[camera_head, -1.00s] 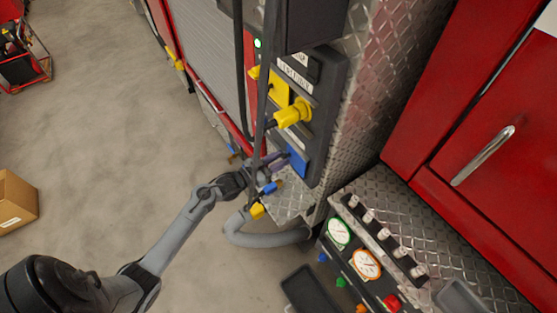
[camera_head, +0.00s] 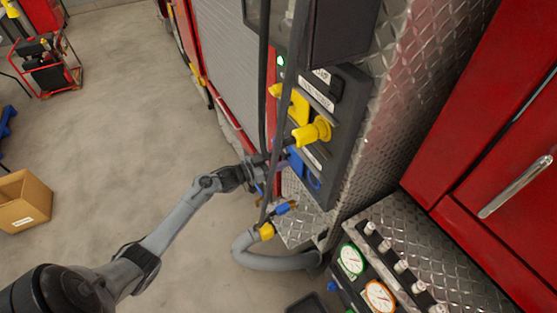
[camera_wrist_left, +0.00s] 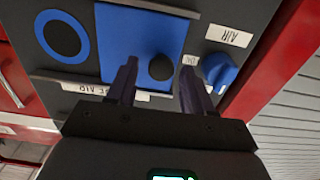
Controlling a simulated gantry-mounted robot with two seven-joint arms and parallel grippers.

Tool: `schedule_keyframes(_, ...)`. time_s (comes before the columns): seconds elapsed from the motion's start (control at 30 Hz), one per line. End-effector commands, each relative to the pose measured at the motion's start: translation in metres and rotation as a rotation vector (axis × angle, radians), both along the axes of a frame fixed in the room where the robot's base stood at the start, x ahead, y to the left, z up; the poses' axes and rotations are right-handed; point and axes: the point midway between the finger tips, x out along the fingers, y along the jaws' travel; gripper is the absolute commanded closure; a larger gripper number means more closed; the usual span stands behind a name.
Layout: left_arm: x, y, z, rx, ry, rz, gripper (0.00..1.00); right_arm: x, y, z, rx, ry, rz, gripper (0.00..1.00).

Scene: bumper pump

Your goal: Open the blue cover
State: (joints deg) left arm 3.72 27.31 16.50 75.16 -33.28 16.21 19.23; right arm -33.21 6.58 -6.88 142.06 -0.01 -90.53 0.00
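The blue cover (camera_wrist_left: 138,35) is a flat blue plate with a round black knob (camera_wrist_left: 161,67), on a dark panel in the left wrist view. In the head view the cover (camera_head: 295,160) is partly hidden by my left gripper (camera_head: 274,163) and a hose. A blue-ringed round port (camera_wrist_left: 62,36) lies uncovered beside the plate; it also shows in the head view (camera_head: 313,183). My left gripper (camera_wrist_left: 157,77) is open, its two fingers on either side of the knob with gaps visible. My right gripper is not in view.
A blue AIR knob (camera_wrist_left: 220,72) sits close to one finger. A yellow plug (camera_head: 312,133) and yellow cover (camera_head: 298,104) are on the same panel. Dark hoses (camera_head: 266,110) hang in front. A gauge panel (camera_head: 365,277) is at lower right.

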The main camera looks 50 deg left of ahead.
Motion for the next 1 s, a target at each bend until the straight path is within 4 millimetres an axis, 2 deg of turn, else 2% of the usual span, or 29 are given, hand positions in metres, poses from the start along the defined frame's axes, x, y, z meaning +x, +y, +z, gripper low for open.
schedule_keyframes(0.3,-0.001,0.000,0.000,0.000,-0.001,0.000,0.45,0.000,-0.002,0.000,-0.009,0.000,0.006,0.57)
schedule_keyframes(0.47,-0.009,0.002,-0.001,0.000,0.000,0.000,0.45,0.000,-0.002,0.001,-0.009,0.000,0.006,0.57)
schedule_keyframes(1.0,-0.088,0.024,-0.001,0.001,0.001,0.000,0.45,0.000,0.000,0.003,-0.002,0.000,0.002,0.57)
